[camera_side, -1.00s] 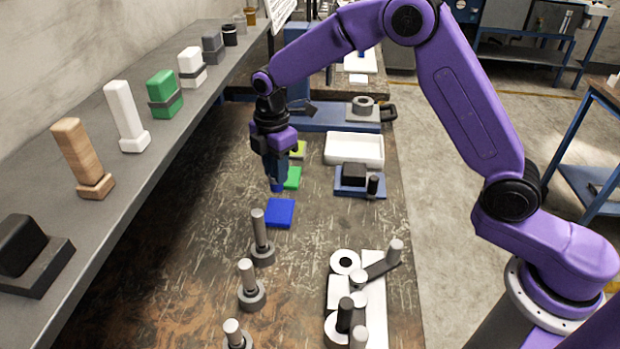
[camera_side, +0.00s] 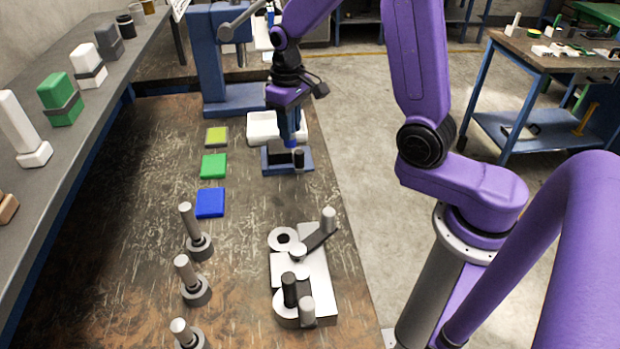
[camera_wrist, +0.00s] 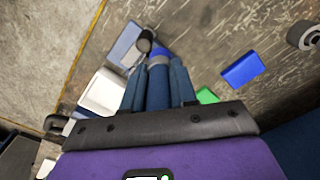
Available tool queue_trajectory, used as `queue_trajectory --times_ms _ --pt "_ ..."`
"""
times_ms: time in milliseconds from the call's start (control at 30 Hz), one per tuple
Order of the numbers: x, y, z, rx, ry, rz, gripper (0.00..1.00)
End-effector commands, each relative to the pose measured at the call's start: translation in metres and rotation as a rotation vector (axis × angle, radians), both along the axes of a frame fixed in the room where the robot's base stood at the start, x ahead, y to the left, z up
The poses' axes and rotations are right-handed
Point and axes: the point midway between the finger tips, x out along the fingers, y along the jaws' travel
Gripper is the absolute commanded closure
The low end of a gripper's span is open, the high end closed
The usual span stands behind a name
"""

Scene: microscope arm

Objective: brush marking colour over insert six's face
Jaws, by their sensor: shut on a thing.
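My gripper (camera_side: 290,122) is shut on a blue-tipped brush (camera_wrist: 160,62), which points down and shows a grey band near its tip. The brush tip is over or beside a small blue-grey fixture (camera_side: 271,166) on the bench; I cannot tell whether it touches anything. A short dark post (camera_side: 298,158) stands at the fixture's front right. In the wrist view the fixture (camera_wrist: 123,42) lies just beyond the brush tip. No label shows which piece is insert six.
Blue (camera_side: 210,203), green (camera_side: 213,166) and yellow-green (camera_side: 217,136) pads lie to the left. A white tray (camera_side: 262,128) is behind the fixture. Several grey posts and a white assembly (camera_side: 300,270) stand in front. A shelf (camera_side: 70,150) runs along the left.

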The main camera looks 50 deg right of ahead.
Motion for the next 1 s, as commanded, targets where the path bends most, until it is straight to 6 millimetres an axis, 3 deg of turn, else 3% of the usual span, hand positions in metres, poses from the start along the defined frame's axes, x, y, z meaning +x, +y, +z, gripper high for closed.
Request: queue_trajectory --times_ms 167,700,1000 --pt "-0.006 -0.01 0.001 0.0 -0.001 -0.099 1.0" --pt "0.077 -0.042 0.027 0.0 -0.001 -0.045 1.0" --pt "0.088 -0.047 0.027 0.0 0.002 -0.034 1.0"
